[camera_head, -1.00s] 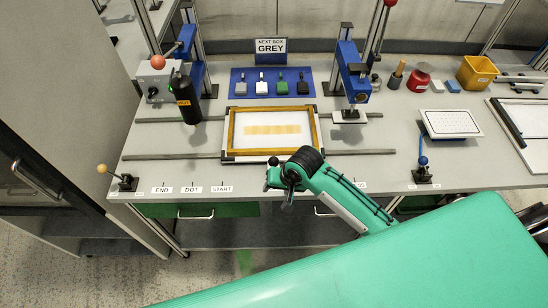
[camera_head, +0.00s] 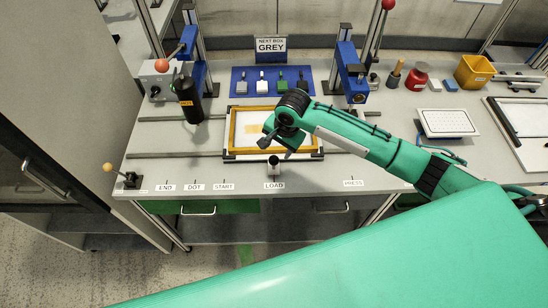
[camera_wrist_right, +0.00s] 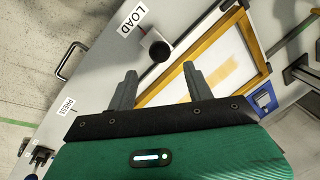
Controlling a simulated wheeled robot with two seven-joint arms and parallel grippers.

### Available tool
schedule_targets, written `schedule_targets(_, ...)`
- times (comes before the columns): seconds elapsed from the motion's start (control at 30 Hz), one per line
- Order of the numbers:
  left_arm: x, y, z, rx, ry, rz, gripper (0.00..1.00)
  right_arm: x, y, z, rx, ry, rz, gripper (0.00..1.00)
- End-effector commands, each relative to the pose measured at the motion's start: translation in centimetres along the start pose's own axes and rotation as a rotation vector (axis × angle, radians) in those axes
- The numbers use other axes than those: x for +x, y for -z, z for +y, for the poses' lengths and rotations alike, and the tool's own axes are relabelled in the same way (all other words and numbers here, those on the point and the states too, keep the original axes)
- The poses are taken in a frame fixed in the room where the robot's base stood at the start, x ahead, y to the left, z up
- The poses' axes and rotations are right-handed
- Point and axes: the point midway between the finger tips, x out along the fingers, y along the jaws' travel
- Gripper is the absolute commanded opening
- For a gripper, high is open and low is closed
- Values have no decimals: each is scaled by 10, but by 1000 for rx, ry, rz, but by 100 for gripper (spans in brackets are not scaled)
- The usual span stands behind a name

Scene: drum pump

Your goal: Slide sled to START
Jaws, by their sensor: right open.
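The sled is a yellow-brown wooden frame (camera_head: 233,132) with dark corners and a white panel with a tan strip, lying on rails. Its dark round knob (camera_head: 274,161) stands at the front, just behind the LOAD label (camera_head: 274,185). The START label (camera_head: 224,187) is further left on the bench edge. My right gripper (camera_head: 265,141) is over the front of the frame, hiding part of it. In the right wrist view the open fingers (camera_wrist_right: 159,70) point toward the knob (camera_wrist_right: 160,51), which lies beyond the tips and apart from them. My left gripper is out of view.
END (camera_head: 165,188) and DOT (camera_head: 194,187) labels lie left of START; PRESS (camera_head: 353,182) lies to the right. An orange-knobbed lever (camera_head: 126,178) is at the front left corner. A blue press (camera_head: 350,72) stands behind right.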

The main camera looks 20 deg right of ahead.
Motion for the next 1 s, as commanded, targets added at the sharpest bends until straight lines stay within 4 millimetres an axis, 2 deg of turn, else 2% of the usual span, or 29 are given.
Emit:
schedule_targets(0.03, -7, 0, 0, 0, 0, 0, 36, 9, -1, 0, 2, -4, -2, 52)
schedule_targets(0.2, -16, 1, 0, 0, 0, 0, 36, 45, -1, 0, 0, -3, -2, 52)
schedule_targets(0.4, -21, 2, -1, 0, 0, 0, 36, 74, -1, 0, -1, -1, -1, 52)
schedule_targets(0.6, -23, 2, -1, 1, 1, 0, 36, 86, 0, 0, -2, 0, 1, 52)
schedule_targets(0.87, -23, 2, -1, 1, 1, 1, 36, 88, 0, 0, -2, 0, 1, 52)
schedule_targets(1.0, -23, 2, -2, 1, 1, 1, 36, 88, 0, 0, -2, 0, 1, 29)
